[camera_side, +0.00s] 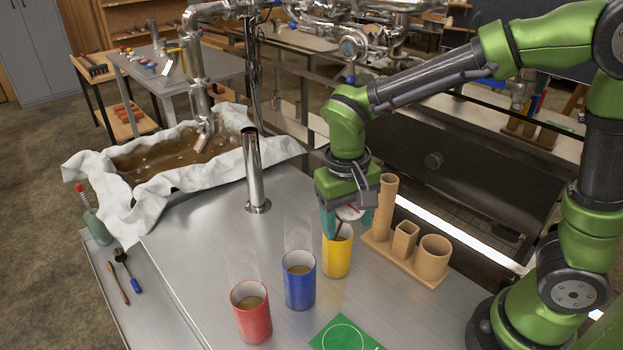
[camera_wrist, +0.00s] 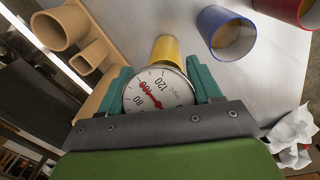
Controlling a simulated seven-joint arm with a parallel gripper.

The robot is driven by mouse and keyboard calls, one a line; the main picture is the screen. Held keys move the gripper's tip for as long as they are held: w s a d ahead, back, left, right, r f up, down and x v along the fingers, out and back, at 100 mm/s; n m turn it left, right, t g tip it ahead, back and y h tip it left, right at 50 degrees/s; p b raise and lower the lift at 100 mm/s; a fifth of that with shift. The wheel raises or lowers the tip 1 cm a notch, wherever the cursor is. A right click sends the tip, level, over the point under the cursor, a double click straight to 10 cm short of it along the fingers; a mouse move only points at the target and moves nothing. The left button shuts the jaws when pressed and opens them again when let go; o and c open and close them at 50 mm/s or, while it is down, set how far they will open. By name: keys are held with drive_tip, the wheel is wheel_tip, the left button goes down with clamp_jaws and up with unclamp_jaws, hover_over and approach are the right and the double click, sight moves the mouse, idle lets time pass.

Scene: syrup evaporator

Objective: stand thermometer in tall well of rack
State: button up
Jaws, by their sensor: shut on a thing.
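The thermometer has a round white dial with a red needle (camera_wrist: 157,92); part of the dial also shows in the side view (camera_side: 350,213). My gripper (camera_side: 341,221) is shut on it, with a teal finger on each side of the dial in the wrist view (camera_wrist: 160,80). It holds the thermometer above the yellow cup (camera_side: 337,257). A short dark part of the stem shows at the cup's mouth; its lower end is hidden. The wooden rack (camera_side: 378,245) stands right of the cup. Its tall round well (camera_side: 386,205) is at the back, beside my gripper.
The rack also has a square well (camera_side: 404,238) and a wide round well (camera_side: 433,258). Blue (camera_side: 300,285) and red (camera_side: 252,315) cups stand at the front left, near a green mat (camera_side: 343,335). A steel pipe (camera_side: 252,170) stands upright behind them.

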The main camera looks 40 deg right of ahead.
sight(386, 197)
drive_tip(key=shift+r, duration=4.9)
drive_tip(key=shift+w+d+r, duration=0.1)
drive_tip(key=shift+w+d, duration=0.05)
drive_tip(key=shift+d, duration=0.25)
drive_tip(key=w+d+r+m+g+y, duration=0.2)
drive_tip(key=d+r+m+y, duration=0.45)
drive_tip(key=d, duration=0.65)
drive_tip(key=shift+m+h, duration=0.75)
drive_tip(key=shift+m, duration=0.2)
drive_tip(key=shift+s+d+f, duration=0.1)
drive_tip(key=shift+s+f, duration=0.05)
drive_tip(key=shift+f, duration=4.45)
drive_tip(key=shift+s+d+f, duration=0.1)
drive_tip(key=shift+f, duration=4.5)
drive_tip(key=o, duration=1)
